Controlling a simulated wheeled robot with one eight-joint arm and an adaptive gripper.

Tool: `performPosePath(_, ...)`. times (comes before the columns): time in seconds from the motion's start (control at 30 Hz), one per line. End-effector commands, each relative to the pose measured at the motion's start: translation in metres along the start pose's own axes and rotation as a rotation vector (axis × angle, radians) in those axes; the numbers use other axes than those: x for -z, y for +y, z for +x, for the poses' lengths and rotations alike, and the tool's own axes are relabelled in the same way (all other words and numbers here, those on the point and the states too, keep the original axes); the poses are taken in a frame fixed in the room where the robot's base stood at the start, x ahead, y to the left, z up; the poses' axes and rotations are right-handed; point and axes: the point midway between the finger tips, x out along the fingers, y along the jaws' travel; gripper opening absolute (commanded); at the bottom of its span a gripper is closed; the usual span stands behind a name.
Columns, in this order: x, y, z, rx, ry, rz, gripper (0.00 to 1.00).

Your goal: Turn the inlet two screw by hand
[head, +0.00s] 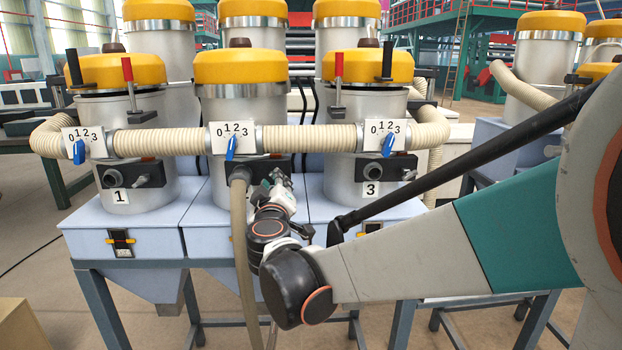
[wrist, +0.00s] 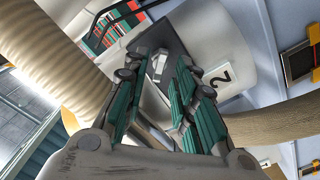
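The middle hopper carries the inlet two panel (head: 262,165), a dark plate with a hose (head: 239,215) on its left part. My gripper (head: 279,178) is at the right part of this plate and hides the screw in the head view. In the wrist view, the silver inlet two screw (wrist: 159,66) stands out from the dark plate (wrist: 172,42). My gripper (wrist: 157,76) has its green-padded fingers spread on both sides of the screw, with visible room between them. Whether either finger touches it is unclear. The "2" label (wrist: 220,77) is right of the fingers.
Hopper one's inlet (head: 134,175) and hopper three's inlet (head: 385,170) flank the middle one. A ribbed pipe (head: 165,141) with blue valve handles (head: 231,147) runs above. The hose hangs close beside my wrist, and also shows in the wrist view (wrist: 275,126).

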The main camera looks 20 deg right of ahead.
Motion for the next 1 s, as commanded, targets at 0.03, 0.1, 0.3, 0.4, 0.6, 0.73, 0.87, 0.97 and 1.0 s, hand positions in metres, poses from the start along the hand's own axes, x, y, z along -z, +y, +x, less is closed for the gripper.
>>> performPosePath(0.03, 0.0, 0.001, -0.002, 0.0, 0.0, 0.013, 0.25)
performPosePath(0.1, 0.0, 0.001, -0.002, 0.0, 0.0, 0.015, 0.25)
performPosePath(0.3, 0.0, 0.001, -0.002, 0.0, 0.0, 0.013, 0.25)
performPosePath(0.4, 0.0, 0.001, 0.001, 0.0, 0.0, 0.012, 0.25)
performPosePath(0.6, 0.0, 0.001, 0.011, 0.0, 0.0, 0.011, 0.25)
performPosePath(0.73, 0.0, 0.0, 0.017, 0.0, 0.0, 0.011, 0.25)
performPosePath(0.87, 0.0, 0.001, 0.018, 0.0, 0.0, 0.011, 0.25)
performPosePath(0.97, 0.0, 0.001, 0.018, 0.0, 0.0, 0.011, 0.25)
performPosePath(1.0, 0.0, 0.001, 0.018, 0.0, 0.0, 0.011, 0.23)
